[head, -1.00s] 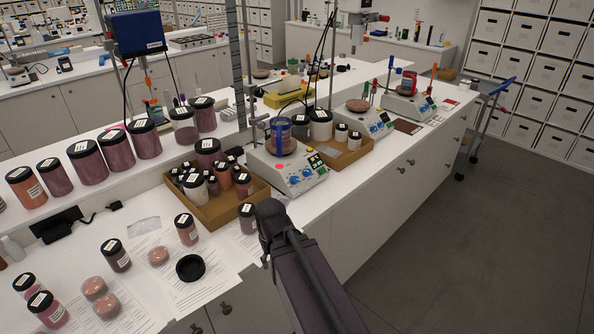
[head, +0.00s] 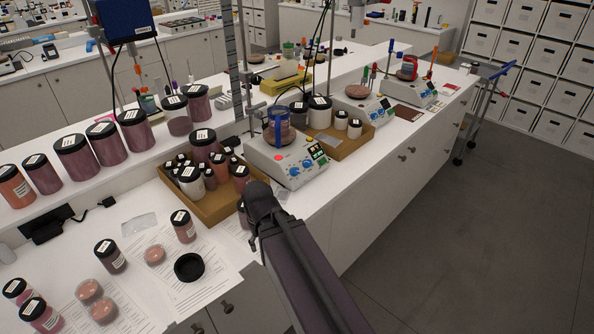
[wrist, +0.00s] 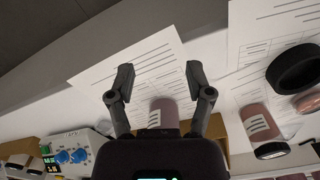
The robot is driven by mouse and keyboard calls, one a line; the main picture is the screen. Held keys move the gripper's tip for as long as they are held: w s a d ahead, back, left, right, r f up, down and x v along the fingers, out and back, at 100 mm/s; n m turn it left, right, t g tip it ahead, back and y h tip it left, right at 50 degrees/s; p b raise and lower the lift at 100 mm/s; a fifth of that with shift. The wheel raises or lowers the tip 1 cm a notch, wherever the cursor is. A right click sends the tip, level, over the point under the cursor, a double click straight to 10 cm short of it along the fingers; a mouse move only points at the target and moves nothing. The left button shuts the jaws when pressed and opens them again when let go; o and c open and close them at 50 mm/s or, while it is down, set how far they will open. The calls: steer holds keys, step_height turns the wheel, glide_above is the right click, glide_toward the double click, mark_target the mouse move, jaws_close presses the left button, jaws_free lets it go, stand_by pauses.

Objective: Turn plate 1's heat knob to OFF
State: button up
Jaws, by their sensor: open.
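The nearest hotplate (head: 262,168) stands on the bench with two blue knobs (head: 294,170) and a red button on its front panel. A beaker with a blue band (head: 279,128) sits on it. Two more hotplates (head: 384,108) stand further back; I cannot read which is plate 1. My arm's end is in front of the nearest hotplate, lower left of its panel. In the wrist view my gripper (wrist: 160,78) is open, fingers apart, with a jar (wrist: 163,112) visible between them, not gripped. A hotplate's blue knobs (wrist: 70,157) show at lower left there, outside the fingers.
A cardboard tray (head: 212,212) of several small jars stands left of the nearest hotplate. Papers (head: 180,275), a black lid (head: 189,267) and jars lie at the front left.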

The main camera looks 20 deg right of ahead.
steer(key=w+m, duration=0.1)
steer(key=m+t+y+p, duration=0.3)
steer(key=m+p, duration=0.8)
steer(key=m, duration=2)
glide_toward(296, 170)
step_height(296, 170, up, 3)
steer(key=s+t+h, duration=0.1)
steer(key=s, duration=0.1)
steer(key=shift+s+a+r, duration=0.2)
steer(key=shift+a, duration=0.1)
steer(key=shift+f, duration=0.1)
steer(key=b+x, duration=1.2)
steer(key=x, duration=0.1)
steer(key=shift+w+d+f+b, duration=0.15)
steer(key=shift+w+f+b, duration=0.1)
steer(key=shift+f+b, duration=0.05)
